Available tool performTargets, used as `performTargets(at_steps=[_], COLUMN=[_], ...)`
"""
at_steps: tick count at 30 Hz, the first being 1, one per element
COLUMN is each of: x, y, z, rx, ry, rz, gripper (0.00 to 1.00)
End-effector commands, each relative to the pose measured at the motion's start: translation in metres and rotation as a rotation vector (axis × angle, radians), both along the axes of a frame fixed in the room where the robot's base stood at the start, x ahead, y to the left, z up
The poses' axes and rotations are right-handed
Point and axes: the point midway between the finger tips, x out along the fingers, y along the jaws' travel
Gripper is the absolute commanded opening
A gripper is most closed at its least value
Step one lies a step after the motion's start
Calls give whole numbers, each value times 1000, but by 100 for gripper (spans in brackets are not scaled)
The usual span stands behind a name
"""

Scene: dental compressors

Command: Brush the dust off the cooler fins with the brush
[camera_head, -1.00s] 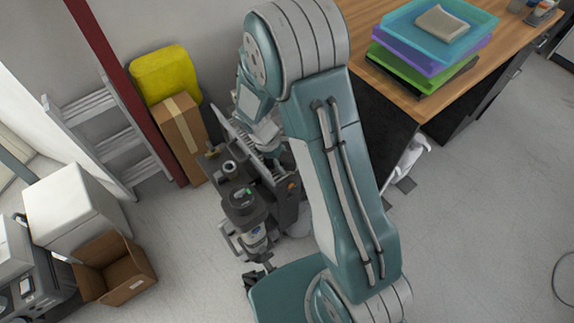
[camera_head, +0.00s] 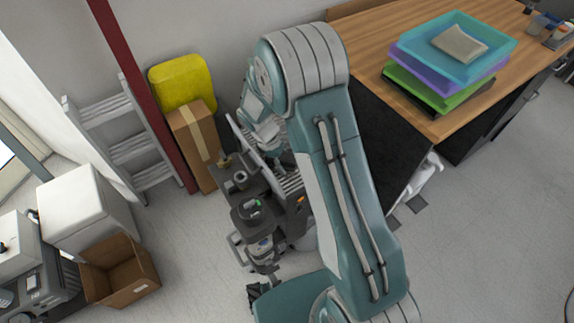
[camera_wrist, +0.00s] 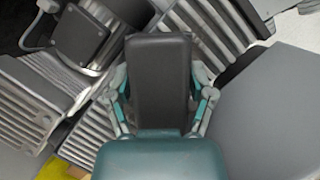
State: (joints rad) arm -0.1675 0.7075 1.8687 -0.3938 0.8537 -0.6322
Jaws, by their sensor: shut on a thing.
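The brush (camera_wrist: 160,60) shows in the wrist view as a dark, flat rectangular block. My gripper (camera_wrist: 161,88) has its two teal-and-grey fingers shut on the brush's sides. The bristles are hidden, so I cannot tell whether they touch anything. Grey ribbed cooler fins (camera_wrist: 28,112) lie to the left of the brush, and more ribs show above and to the right, beyond it. In the head view the dark compressor (camera_head: 252,212) stands on the floor, with pale fins (camera_head: 290,184) on its right side.
A cylindrical motor (camera_wrist: 82,36) and a flat grey panel (camera_wrist: 280,110) flank the brush in the wrist view. A cardboard box (camera_head: 193,146), a yellow container (camera_head: 182,84) and a ladder (camera_head: 125,148) stand behind the compressor. A wooden desk (camera_head: 375,40) is at right.

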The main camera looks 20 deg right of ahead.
Motion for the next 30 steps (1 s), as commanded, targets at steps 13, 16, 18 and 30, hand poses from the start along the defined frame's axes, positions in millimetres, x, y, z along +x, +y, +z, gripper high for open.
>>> performTargets(at_steps=[13, 16, 18, 30], x=[22, 30, 35, 54], y=[9, 11, 13, 19], z=[-1, -2, -2, -4], rx=[2, 2, 2, 3], ry=[-1, -2, -2, 1], rz=[1, 0, 0, 1], gripper=[12, 12, 12, 12])
